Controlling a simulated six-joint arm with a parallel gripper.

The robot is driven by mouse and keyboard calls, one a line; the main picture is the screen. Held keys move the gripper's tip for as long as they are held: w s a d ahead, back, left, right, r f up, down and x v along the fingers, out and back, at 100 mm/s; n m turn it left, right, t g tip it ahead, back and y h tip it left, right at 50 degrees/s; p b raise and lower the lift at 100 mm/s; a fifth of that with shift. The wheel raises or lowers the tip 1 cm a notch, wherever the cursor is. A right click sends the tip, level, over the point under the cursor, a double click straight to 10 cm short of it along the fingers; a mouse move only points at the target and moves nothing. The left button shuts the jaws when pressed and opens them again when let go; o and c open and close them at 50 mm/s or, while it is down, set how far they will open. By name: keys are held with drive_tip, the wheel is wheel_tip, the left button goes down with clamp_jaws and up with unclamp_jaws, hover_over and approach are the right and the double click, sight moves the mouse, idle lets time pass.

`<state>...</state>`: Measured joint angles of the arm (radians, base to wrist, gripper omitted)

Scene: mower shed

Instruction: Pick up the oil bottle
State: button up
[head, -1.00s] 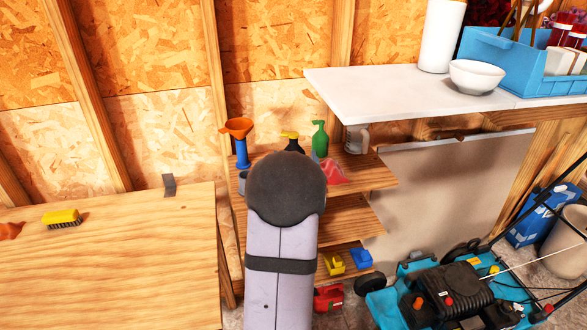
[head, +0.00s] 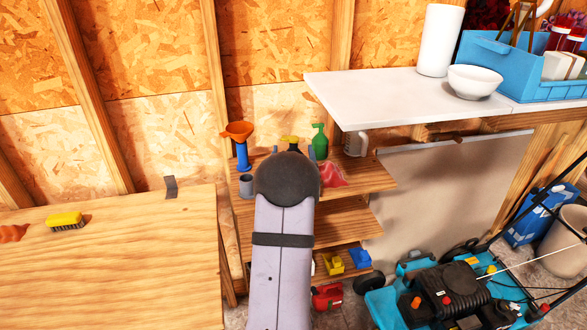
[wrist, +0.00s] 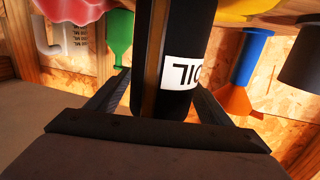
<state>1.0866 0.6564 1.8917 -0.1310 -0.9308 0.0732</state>
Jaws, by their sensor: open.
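The oil bottle (wrist: 178,30) is black with a white label, and the picture of it is upside down in the wrist view. It stands between the two fingers of my gripper (wrist: 162,88), which are open, one on each side. I cannot tell whether either finger touches it.
On the same shelf, a green bottle (head: 319,142) and red cloth (head: 333,174) are to the right. A white counter (head: 375,88) juts out at right.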

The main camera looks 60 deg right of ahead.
drive_tip(key=shift+c, duration=0.7)
drive_tip(key=c, duration=1.3)
drive_tip(key=shift+r, duration=0.5)
wheel_tip(320, 180, up, 9)
drive_tip(key=b, duration=0.1)
drive_tip(key=shift+f, duration=0.15)
drive_tip(key=shift+r+b, duration=0.25)
drive_tip(key=shift+b, duration=0.05)
